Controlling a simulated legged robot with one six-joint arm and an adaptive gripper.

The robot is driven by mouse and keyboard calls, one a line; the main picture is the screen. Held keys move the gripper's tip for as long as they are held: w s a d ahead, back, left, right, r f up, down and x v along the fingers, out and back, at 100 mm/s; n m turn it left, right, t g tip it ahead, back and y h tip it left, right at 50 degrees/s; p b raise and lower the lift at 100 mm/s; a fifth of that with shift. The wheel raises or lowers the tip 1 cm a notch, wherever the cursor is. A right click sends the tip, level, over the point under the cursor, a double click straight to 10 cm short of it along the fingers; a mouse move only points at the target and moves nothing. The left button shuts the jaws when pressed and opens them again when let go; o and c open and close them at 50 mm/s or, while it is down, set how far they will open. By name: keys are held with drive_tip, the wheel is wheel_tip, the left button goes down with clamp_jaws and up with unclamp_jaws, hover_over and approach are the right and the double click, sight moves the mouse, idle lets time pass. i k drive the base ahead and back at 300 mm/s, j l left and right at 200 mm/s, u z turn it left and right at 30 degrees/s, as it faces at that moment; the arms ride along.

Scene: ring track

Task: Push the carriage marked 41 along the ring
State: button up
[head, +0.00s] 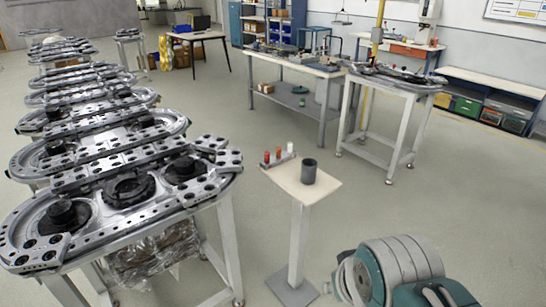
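Several oval silver ring tracks stand in a row along the left side, running away from me. The nearest ring track (222,160) lies on a metal-legged table and carries dark round parts (60,213) inside its loop. Another ring track (400,82) lies on a separate table at the right. I cannot read the mark 41 on any part, so I cannot tell which piece is the carriage. A teal and grey link of my arm shows at the bottom right. My gripper's fingers are not in view.
A small pedestal stand (318,186) holds a dark grey cup (309,171) and small red and white items. A workbench (300,66) stands behind it. Wrapped material (155,255) lies under the nearest track. Open floor (460,190) lies at the right.

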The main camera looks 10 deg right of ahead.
sight(189, 193)
drive_tip(key=i+l+u, duration=0.15)
drive_tip(key=i, duration=0.3)
drive_tip(key=i+l+u, duration=0.1)
drive_tip(key=i, duration=0.35)
drive_tip(key=i+l+u, duration=0.15)
drive_tip(key=i, duration=0.25)
drive_tip(key=i+l+u, duration=0.15)
drive_tip(key=i+l, duration=0.2)
drive_tip(key=i, duration=0.05)
